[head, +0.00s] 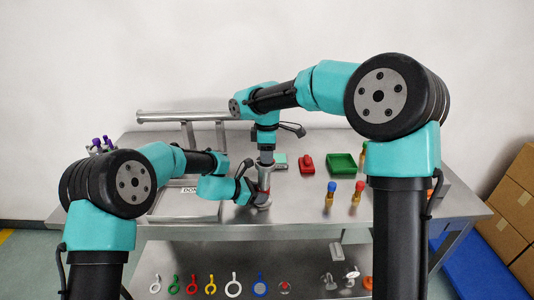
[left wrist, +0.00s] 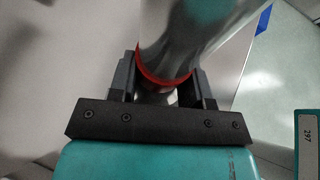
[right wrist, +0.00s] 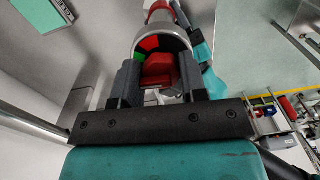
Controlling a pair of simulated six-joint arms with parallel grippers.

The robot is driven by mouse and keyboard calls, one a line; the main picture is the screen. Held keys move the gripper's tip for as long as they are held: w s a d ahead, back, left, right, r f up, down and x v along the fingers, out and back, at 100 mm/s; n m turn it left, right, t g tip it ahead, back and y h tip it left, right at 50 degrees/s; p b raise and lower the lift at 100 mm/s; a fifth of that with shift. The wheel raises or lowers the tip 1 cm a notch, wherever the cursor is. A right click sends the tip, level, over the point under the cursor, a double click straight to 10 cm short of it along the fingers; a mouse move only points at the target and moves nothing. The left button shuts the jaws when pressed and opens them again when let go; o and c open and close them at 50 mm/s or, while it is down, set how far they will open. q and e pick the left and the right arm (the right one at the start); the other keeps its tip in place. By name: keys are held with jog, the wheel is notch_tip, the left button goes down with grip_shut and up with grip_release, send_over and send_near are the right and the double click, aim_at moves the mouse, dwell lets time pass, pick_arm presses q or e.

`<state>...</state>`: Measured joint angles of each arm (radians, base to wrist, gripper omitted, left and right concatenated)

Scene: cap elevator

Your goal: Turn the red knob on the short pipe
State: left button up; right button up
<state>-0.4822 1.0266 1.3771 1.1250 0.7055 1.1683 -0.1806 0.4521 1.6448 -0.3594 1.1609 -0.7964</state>
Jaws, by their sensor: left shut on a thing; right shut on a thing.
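The short metal pipe (head: 265,180) stands upright on the table, with a red band near its lower part. My left gripper (head: 259,196) is shut on the pipe from the side, low down. The left wrist view shows the pipe (left wrist: 182,40) and its red rim between the fingers. My right gripper (head: 266,153) points down from above at the pipe's top. In the right wrist view its fingers are shut on the red knob (right wrist: 158,70). Beside the knob, the pipe's end shows red and green sectors (right wrist: 150,43). The knob is hidden in the head view.
A long pipe on a stand (head: 183,116) is at the back left. A tray (head: 160,212) lies left of the short pipe. A red object (head: 306,164), a green tray (head: 342,164) and capped vials (head: 330,196) stand to the right.

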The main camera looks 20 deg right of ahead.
jog(key=shift+m, duration=2.2)
jog(key=o, duration=0.9)
jog(key=shift+r, duration=0.15)
jog(key=r, duration=1.1)
jog(key=shift+w+d+r, duration=0.15)
jog(key=shift+w+r, duration=0.1)
jog(key=shift+r, duration=0.15)
pick_arm(q)
jog(key=o, duration=0.8)
jog(key=shift+a+r, duration=0.1)
jog(key=v, duration=1.1)
jog(key=shift+a+r, duration=0.15)
jog(key=shift+a, duration=0.25)
